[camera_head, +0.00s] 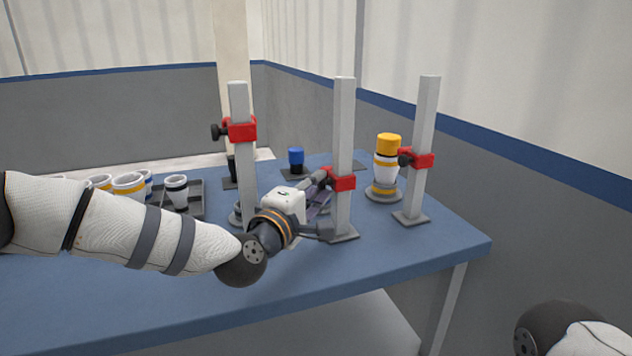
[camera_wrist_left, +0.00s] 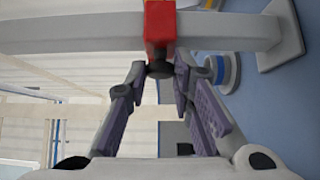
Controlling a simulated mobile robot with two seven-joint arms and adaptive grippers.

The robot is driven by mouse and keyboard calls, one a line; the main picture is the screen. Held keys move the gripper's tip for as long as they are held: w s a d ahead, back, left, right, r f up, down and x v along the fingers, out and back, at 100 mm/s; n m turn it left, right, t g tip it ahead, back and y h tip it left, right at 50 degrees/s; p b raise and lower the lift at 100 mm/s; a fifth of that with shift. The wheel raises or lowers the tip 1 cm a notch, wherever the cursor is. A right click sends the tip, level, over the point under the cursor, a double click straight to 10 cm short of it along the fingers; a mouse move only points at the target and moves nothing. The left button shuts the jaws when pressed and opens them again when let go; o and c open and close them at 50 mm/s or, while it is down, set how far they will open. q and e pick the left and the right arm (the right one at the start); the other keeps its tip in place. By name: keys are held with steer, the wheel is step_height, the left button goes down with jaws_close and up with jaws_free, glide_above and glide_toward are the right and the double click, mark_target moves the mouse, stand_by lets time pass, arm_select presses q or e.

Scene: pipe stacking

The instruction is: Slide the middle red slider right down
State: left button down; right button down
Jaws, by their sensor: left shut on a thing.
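The middle red slider (camera_head: 342,179) sits below half height on the middle grey post (camera_head: 344,120). My left gripper (camera_head: 322,182) reaches it from the left. In the left wrist view the red slider (camera_wrist_left: 160,22) is on the post (camera_wrist_left: 90,32), with its dark knob (camera_wrist_left: 160,70) between the fingertips of my left gripper (camera_wrist_left: 160,66), which is shut on it. The left red slider (camera_head: 242,131) is higher on its post, and the right red slider (camera_head: 422,160) is on its own post. My right gripper is out of view.
A yellow-topped stack (camera_head: 387,165) stands between the middle and right posts. A blue-capped piece (camera_head: 296,158) is behind. White pipe pieces (camera_head: 128,184) and a dark tray (camera_head: 190,211) are at left. The blue table's (camera_head: 400,255) front right is clear.

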arm_select(q)
steer(key=shift+s+f, duration=0.1)
steer(key=shift+f, duration=0.5)
steer(key=c, duration=1.4)
jaws_free()
steer(key=shift+r, duration=0.15)
steer(key=shift+r, duration=0.15)
steer(key=v, duration=1.2)
